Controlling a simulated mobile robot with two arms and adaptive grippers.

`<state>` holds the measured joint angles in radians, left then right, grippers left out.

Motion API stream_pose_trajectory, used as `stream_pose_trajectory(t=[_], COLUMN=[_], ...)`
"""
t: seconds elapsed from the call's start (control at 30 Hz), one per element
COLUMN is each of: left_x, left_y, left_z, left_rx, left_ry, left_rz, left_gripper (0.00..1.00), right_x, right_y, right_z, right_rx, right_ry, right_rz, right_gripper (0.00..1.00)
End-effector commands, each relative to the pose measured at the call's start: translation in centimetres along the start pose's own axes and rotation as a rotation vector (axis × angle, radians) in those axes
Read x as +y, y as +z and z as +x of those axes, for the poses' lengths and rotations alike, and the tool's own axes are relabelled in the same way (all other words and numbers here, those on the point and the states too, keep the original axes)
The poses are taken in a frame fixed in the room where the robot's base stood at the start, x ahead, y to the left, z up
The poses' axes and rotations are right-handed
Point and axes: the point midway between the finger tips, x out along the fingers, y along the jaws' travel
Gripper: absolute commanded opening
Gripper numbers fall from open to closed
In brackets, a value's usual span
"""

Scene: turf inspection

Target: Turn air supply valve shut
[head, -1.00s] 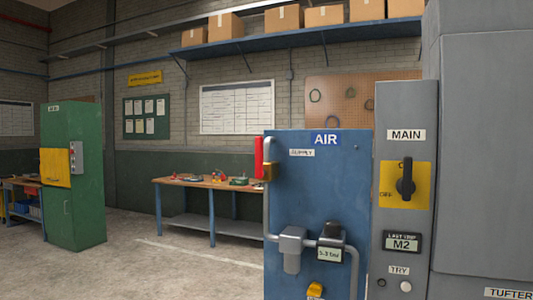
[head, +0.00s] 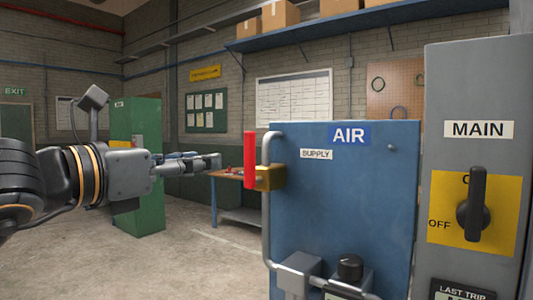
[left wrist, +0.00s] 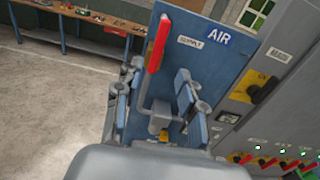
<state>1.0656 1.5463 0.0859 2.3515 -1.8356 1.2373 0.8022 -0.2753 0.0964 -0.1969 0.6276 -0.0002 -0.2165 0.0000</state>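The air supply valve has a red lever (head: 249,160) standing upright beside a brass body (head: 270,178) on a grey pipe. It is at the left edge of the blue AIR panel (head: 385,215), near the SUPPLY label. My left gripper (head: 217,161) reaches in from the left, its fingertips a little short of the lever. In the left wrist view, my left gripper (left wrist: 156,98) has its fingers spread wide, with the red lever (left wrist: 159,43) ahead and above the gap between them. Nothing is between the fingers. My right gripper is not in view.
The grey MAIN cabinet (head: 495,90) with a black rotary switch (head: 473,204) stands right of the panel. A workbench (head: 228,178) and a green cabinet (head: 150,215) stand behind. The floor to the left is clear.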

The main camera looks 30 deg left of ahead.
Motion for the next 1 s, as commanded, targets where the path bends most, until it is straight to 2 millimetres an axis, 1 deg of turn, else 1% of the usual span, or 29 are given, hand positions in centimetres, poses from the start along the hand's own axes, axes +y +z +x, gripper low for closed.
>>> stream_pose_trajectory(t=[0.03, 0.13, 0.2, 0.27, 0.33, 0.43, 0.5, 0.63, 0.7, 0.8, 1.0], left_x=[0.0, 0.0, -0.1, -0.1, -0.1, -0.1, -0.1, -0.1, -0.1, -0.1, -0.1], left_y=[0.2, 0.4, 0.5, 0.6, 0.6, 0.6, 0.6, 0.4, 0.3, 0.2, 0.0], left_z=[0.3, 1.5, 2.8, 4.1, 5.6, 7.8, 9.3, 11.4, 12.3, 13.2, 13.7], left_rx=[0.0, 0.002, 0.005, 0.004, 0.005, 0.004, 0.004, 0.004, 0.002, 0.002, 0.001], left_ry=[0.004, 0.0, -0.002, -0.004, -0.005, -0.006, -0.005, -0.004, -0.004, -0.003, -0.002], left_rz=[0.003, 0.0, 0.0, -0.003, -0.002, -0.004, -0.005, -0.003, -0.003, -0.002, 0.001], left_gripper=[0.4, 0.4, 0.4, 0.4, 0.4, 0.4, 0.4, 0.4, 0.4, 0.4, 0.4], right_x=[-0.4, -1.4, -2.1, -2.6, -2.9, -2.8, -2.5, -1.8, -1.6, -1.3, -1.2], right_y=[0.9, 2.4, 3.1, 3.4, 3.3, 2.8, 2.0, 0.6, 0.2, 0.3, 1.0], right_z=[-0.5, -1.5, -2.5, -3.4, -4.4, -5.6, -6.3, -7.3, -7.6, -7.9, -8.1], right_rx=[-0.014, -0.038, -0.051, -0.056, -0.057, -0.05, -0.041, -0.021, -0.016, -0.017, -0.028], right_ry=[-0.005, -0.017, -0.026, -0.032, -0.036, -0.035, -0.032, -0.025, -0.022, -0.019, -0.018], right_rz=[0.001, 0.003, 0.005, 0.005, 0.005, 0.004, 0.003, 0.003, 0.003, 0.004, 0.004], right_gripper=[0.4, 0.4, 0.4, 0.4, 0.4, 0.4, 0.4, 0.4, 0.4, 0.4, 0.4])
